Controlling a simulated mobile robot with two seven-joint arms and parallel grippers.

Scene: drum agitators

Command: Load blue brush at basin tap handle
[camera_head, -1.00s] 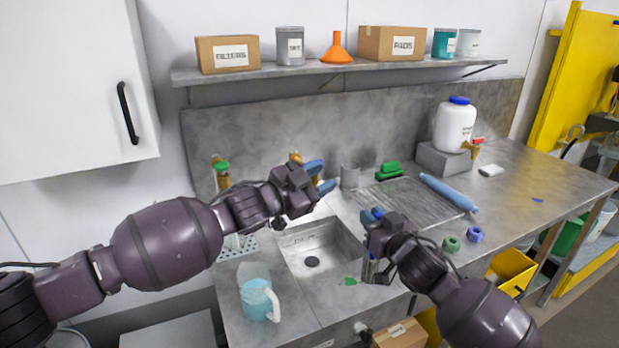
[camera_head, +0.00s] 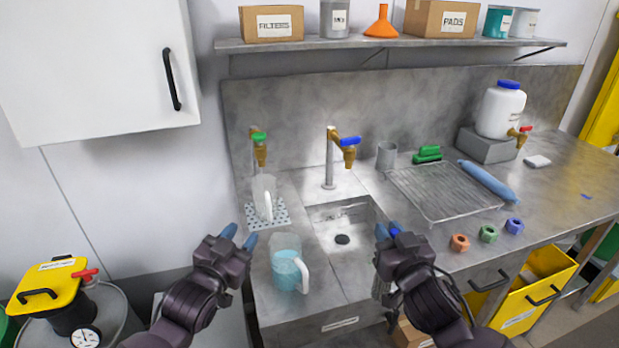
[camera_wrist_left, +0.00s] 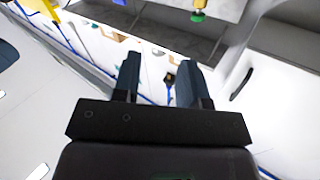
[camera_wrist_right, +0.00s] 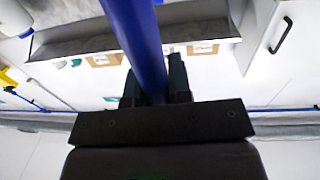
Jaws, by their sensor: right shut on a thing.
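The basin tap has a blue handle (camera_head: 345,141) on a brass body and stands behind the steel basin (camera_head: 325,213). My right gripper (camera_head: 388,234) is at the basin's front right. It is shut on a dark blue rod, which I take for the blue brush; the rod shows between the fingers in the right wrist view (camera_wrist_right: 135,40). The brush head cannot be made out. My left gripper (camera_head: 239,236) is open and empty, left of the pitcher; its parted fingers show in the left wrist view (camera_wrist_left: 158,85).
A pitcher of blue liquid (camera_head: 286,265) stands left of the basin. A clear vessel (camera_head: 264,198) is under the green-handled tap (camera_head: 259,137). Right lie a drain rack (camera_head: 440,192), a light blue roll (camera_head: 487,180) and orange, green and blue nuts (camera_head: 460,242). A shelf (camera_head: 390,45) hangs above.

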